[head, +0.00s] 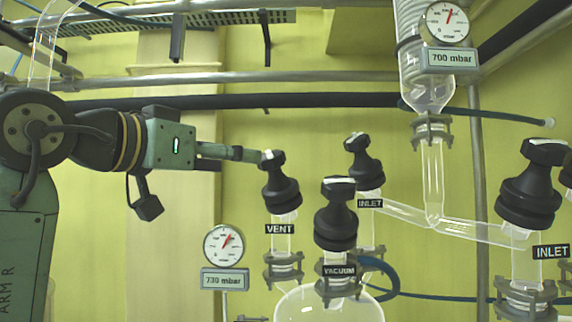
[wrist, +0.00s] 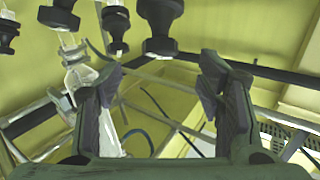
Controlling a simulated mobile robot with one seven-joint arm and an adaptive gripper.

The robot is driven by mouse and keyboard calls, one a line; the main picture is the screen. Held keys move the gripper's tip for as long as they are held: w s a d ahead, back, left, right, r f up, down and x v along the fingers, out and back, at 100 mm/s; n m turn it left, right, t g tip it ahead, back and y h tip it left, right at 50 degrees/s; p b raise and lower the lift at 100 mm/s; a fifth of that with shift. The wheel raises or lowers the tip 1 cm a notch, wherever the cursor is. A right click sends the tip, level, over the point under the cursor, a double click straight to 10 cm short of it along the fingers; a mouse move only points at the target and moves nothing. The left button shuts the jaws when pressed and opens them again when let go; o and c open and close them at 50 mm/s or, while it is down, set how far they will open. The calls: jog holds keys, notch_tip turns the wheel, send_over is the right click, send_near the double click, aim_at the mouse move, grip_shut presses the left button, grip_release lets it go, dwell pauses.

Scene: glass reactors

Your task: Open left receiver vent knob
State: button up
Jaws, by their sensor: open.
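The vent knob (head: 281,187) is a black stopper-like knob with a light mark on its top, upright on a glass neck above the VENT label (head: 280,229). In the head view my gripper (head: 259,156) reaches in from the left, its tips beside the knob's top; whether they touch cannot be told. In the wrist view my gripper (wrist: 161,68) is open, with nothing visible between its fingers. A black knob (wrist: 160,28) appears beyond the fingertips at the top of that view, likely the vent knob.
The vacuum knob (head: 336,215) stands close right of the vent knob, with an inlet knob (head: 364,163) behind. Another inlet knob (head: 528,185) is farther right. A glass vessel (head: 330,304) sits below. A gauge (head: 224,245) reading 730 mbar is lower left. Pipes (head: 300,79) cross behind.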

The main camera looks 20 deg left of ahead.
aim_at(271, 162)
jog(key=p+x, duration=0.3)
jog(key=x, duration=0.7)
jog(key=c, duration=1.2)
jog(key=shift+d+n+y+b, duration=0.1)
jog(key=shift+n+y+b, duration=0.2)
jog(key=shift+n+y, duration=0.2)
